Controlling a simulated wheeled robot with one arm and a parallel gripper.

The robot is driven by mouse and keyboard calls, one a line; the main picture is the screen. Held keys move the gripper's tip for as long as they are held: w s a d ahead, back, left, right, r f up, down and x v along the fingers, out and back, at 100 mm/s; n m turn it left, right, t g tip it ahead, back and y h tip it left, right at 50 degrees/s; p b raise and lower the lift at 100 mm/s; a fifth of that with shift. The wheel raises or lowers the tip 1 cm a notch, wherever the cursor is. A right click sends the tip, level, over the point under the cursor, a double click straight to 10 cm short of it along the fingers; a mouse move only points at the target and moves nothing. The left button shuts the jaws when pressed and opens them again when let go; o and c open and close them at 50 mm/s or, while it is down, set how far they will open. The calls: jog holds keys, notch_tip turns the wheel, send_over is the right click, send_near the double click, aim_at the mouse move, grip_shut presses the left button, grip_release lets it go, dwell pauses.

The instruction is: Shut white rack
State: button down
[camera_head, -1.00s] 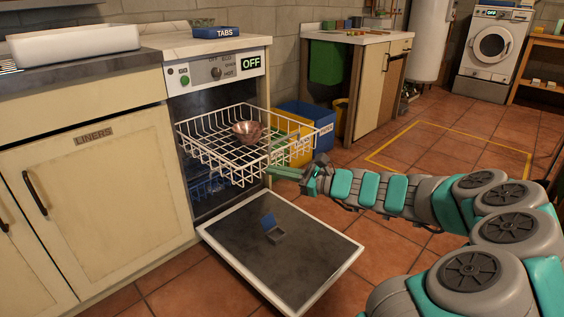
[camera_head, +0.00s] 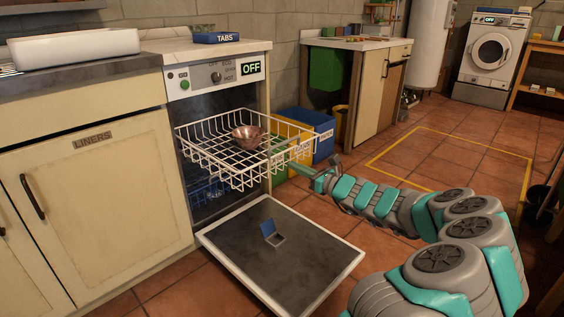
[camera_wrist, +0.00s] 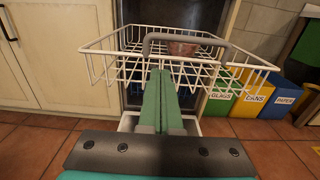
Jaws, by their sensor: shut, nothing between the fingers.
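The white rack (camera_head: 222,161) is a wire basket pulled out of the dishwasher (camera_head: 213,83) over its lowered door (camera_head: 335,255). A copper-coloured bowl (camera_head: 248,137) sits in it, also seen in the wrist view (camera_wrist: 183,47). In the wrist view the white rack (camera_wrist: 103,68) spans the upper middle, with a grey handle bar (camera_wrist: 187,37) across its front. My gripper (camera_head: 300,168) is shut and empty, at the rack's front right side. In the wrist view my gripper's green fingers (camera_wrist: 161,76) lie together and point at the rack's front; I cannot tell whether they touch it.
A lower blue rack (camera_head: 207,190) is inside the dishwasher. A small blue-lidded box (camera_head: 271,233) sits on the door. Yellow and blue bins (camera_head: 322,123) stand behind the rack. Cream cupboards (camera_head: 95,190) are at left.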

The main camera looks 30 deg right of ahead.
aim_at(275, 157)
jog(key=shift+x, duration=3.1)
